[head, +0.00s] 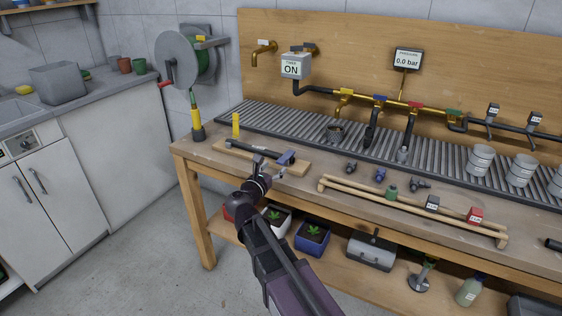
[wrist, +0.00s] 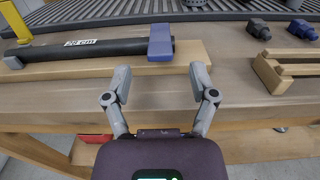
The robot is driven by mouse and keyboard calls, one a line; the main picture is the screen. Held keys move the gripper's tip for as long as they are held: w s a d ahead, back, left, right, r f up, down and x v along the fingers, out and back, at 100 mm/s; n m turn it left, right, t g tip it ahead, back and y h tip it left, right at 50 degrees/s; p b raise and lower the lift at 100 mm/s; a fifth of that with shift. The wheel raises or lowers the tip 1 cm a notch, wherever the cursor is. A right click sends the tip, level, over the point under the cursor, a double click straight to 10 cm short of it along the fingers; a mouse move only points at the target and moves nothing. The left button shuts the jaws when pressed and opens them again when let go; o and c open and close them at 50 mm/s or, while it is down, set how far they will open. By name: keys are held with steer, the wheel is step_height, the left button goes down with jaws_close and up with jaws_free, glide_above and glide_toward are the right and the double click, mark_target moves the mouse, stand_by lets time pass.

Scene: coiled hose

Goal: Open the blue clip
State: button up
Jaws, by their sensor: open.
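The blue clip (head: 286,158) sits at the right end of a short dark hose piece (head: 248,150) on a wooden board on the workbench. In the wrist view the blue clip (wrist: 160,43) stands upright across the hose end, just ahead of my gripper. The hose piece (wrist: 50,52) carries a white label reading 28 cm. My gripper (wrist: 161,82) is open and empty, its fingers spread on either side of the clip's line. They are apart from the clip. In the head view my gripper (head: 262,168) is at the bench's front edge.
A yellow post (head: 236,124) stands behind the hose piece. A wooden rack (head: 345,190) with small fittings lies to the right, and loose fittings (head: 380,174) lie between. A grooved drain (head: 300,130) runs behind. Potted plants (head: 312,236) stand on the lower shelf.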

mark_target(281, 160)
steer(key=shift+x, duration=2.5)
steer(key=shift+c, duration=0.2)
jaws_close()
